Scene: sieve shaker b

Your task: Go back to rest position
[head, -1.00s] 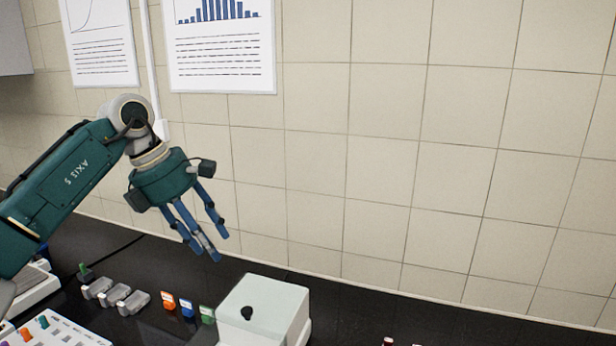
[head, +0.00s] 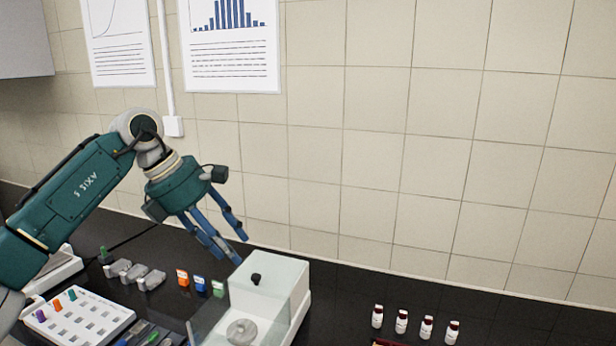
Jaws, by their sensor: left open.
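My left gripper (head: 228,252) hangs in the air over the back of the black bench, in the left half of the head view. Its blue fingers are apart with nothing between them and point down to the right. The fingertips show just above and left of the white box-shaped device (head: 283,285) with a black knob; I cannot tell how far apart they are in depth. My right gripper is not in view.
A white tray (head: 110,318) with coloured pieces, grey blocks (head: 133,274) and small orange, blue and green items (head: 199,283) lie at left. The tiled wall (head: 400,150) with posters is behind. The bench right of the bottles looks clear.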

